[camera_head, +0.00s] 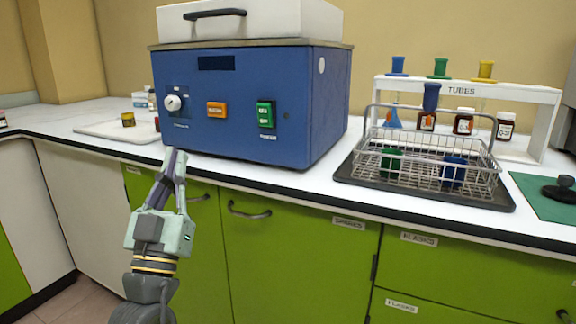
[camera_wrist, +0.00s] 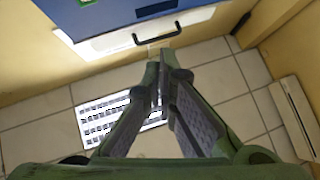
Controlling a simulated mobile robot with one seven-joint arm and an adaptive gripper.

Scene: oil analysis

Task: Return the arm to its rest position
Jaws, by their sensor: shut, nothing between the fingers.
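My gripper (camera_head: 175,153) is in the head view in front of the green cabinets. Its fingers point up and come together at the tips, near the lower left front of the blue machine. I cannot tell whether the tips touch the machine. The wrist view shows the fingers (camera_wrist: 162,55) meeting with nothing held between them. The pale green gripper body sits below the fingers, and part of my arm shows under it at the bottom of the head view.
The blue machine (camera_head: 239,104) with a white lid (camera_head: 270,22) stands on the white counter (camera_head: 60,118). A wire basket (camera_head: 470,172) on a dark tray (camera_head: 430,194) and a tube rack (camera_head: 520,92) stand at right. Tiled floor (camera_wrist: 225,85) fills much of the wrist view.

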